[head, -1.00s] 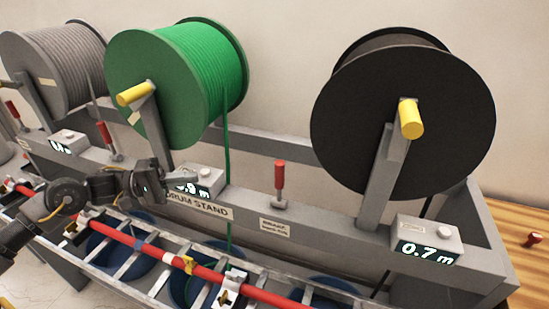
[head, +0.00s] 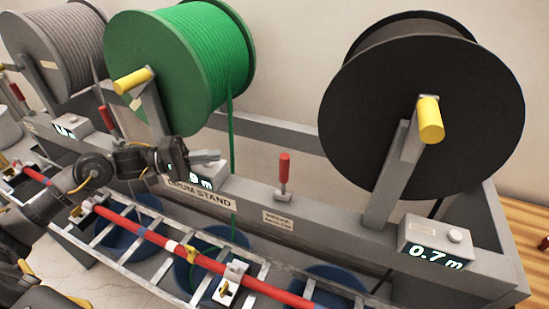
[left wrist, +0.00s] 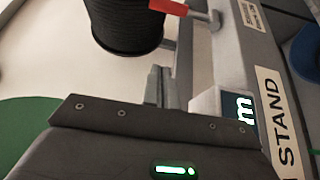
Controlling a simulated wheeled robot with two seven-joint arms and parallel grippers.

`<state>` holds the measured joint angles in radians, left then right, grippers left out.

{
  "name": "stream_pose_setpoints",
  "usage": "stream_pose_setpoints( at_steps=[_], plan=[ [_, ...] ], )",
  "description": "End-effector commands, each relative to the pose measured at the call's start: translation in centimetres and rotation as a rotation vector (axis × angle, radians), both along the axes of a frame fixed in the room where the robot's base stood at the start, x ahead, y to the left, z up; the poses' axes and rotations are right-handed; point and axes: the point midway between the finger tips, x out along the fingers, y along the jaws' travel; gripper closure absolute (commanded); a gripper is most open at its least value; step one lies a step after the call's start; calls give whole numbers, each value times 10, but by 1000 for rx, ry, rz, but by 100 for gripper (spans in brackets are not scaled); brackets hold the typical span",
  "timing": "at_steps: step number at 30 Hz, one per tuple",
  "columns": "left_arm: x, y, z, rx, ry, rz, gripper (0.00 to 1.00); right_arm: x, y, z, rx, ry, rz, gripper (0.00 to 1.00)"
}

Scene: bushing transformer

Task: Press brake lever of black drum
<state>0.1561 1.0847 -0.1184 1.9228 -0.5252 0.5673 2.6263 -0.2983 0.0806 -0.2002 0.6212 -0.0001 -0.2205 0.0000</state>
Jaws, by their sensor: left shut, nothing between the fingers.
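The black drum (head: 420,115) hangs on the stand at the right, with a yellow crank handle (head: 430,120) on its near side. A brake lever with a red handle (head: 284,165) stands upright on the rail, left of the black drum. My left gripper (head: 208,156) is shut and empty, over the middle meter box, left of the lever and apart from it. In the left wrist view the shut fingers (left wrist: 158,86) point toward the black drum (left wrist: 128,28), and the red handle (left wrist: 168,6) shows at the top edge. My right gripper is not in view.
The green drum (head: 170,75) and grey drum (head: 55,55) stand at the left, with another red lever (head: 106,118) between them. A meter box (head: 436,240) reading 0.7 m sits below the black drum. A red cable (head: 150,235) runs along the ladder-like frame in front.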

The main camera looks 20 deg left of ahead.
Motion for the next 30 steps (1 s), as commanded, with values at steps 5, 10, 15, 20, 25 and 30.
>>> stream_pose_setpoints(
  at_steps=[5, 10, 15, 20, 25, 30],
  plan=[
    [18, -36, 6, -5, -5, -2, 100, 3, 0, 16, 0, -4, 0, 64],
    [35, -69, 6, -4, -2, -2, 100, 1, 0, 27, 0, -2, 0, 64],
    [52, -103, 6, -3, -1, -2, 100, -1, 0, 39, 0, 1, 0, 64],
    [68, -134, 5, -3, 0, -2, 100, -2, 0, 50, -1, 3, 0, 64],
    [68, -154, 4, 3, 4, -1, 100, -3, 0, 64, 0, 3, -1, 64],
    [47, -156, 2, 1, 2, 0, 100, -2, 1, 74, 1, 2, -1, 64]
  ],
)
